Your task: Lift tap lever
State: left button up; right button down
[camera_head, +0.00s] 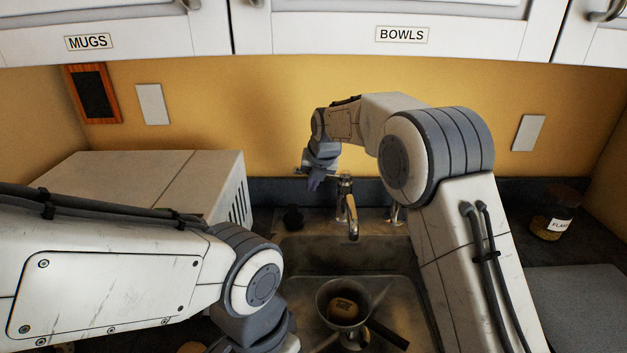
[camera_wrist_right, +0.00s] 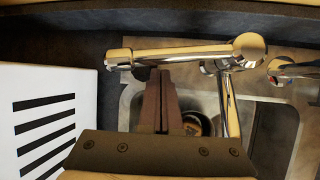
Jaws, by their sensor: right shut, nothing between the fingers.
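The chrome tap (camera_head: 350,215) stands at the back edge of the sink, its spout pointing forward over the basin. In the right wrist view the tap's lever (camera_wrist_right: 190,52) is a long chrome bar running left from the round tap head (camera_wrist_right: 249,45). My right gripper (camera_head: 315,182) is at the left of the tap, by the lever's free end. In the right wrist view its dark fingers (camera_wrist_right: 159,78) are together and empty, their tips at the lever. I cannot tell whether they touch it. My left gripper is out of view; only that arm shows.
The sink (camera_head: 300,265) holds a round metal pan (camera_head: 325,291) with a brown item inside. A pale slotted box (camera_head: 190,175) stands at left, close to my right gripper. A labelled jar (camera_head: 553,222) stands at right. Cabinets marked MUGS and BOWLS (camera_head: 340,40) hang above.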

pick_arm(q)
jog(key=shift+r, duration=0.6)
pick_arm(e)
jog(key=shift+w+d+r, duration=0.1)
jog(key=shift+w+r, duration=0.1)
jog(key=shift+r, duration=0.25)
jog(key=shift+w+d+r, duration=0.1)
jog(key=shift+w+r, duration=0.05)
jog(key=shift+r, duration=0.3)
pick_arm(q)
jog(key=shift+p, duration=0.3)
